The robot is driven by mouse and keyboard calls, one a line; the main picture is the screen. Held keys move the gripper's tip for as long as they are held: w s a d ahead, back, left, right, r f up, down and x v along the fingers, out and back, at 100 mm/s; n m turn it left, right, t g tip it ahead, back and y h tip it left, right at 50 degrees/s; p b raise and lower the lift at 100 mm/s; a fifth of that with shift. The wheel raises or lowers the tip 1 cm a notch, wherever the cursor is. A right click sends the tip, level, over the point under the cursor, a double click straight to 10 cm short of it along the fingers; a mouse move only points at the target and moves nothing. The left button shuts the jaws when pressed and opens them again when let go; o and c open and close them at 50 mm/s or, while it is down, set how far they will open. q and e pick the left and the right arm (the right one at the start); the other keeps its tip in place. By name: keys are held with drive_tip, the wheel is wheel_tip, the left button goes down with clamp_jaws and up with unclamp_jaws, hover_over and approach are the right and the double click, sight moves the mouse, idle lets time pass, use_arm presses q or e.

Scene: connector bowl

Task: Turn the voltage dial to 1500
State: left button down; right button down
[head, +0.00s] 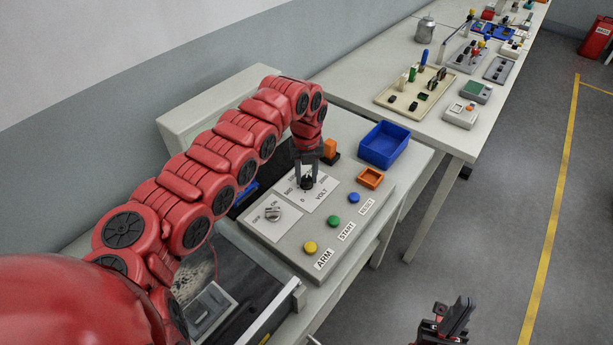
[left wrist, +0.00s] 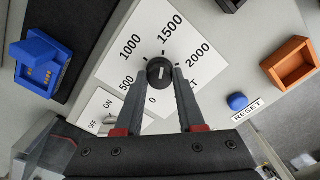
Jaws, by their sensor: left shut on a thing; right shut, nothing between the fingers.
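The voltage dial is a black round knob (left wrist: 160,72) on a white plate (left wrist: 222,58) with the numbers 0, 500, 1000, 1500 and 2000 around it. My left gripper (head: 307,178) reaches down over it. In the left wrist view the two fingers of this gripper (left wrist: 161,80) are shut on the knob, one on each side. A short white line shows on the knob's top, but which end points is too small to tell. My right gripper (head: 458,315) is shut and empty over the floor at the bottom right, away from the panel.
Yellow (head: 310,247), green (head: 333,222) and blue (head: 353,198) buttons line the panel's front. An orange tray (head: 370,178) and a blue bin (head: 384,144) stand to the right.

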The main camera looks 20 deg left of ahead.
use_arm(q)
drive_tip(key=c, duration=0.5)
unclamp_jaws()
wheel_tip(320, 180, up, 12)
drive_tip(key=b, duration=0.2)
wheel_tip(320, 180, up, 5)
drive_tip(key=p, duration=0.2)
hover_over(306, 178)
drive_tip(key=shift+r, duration=0.25)
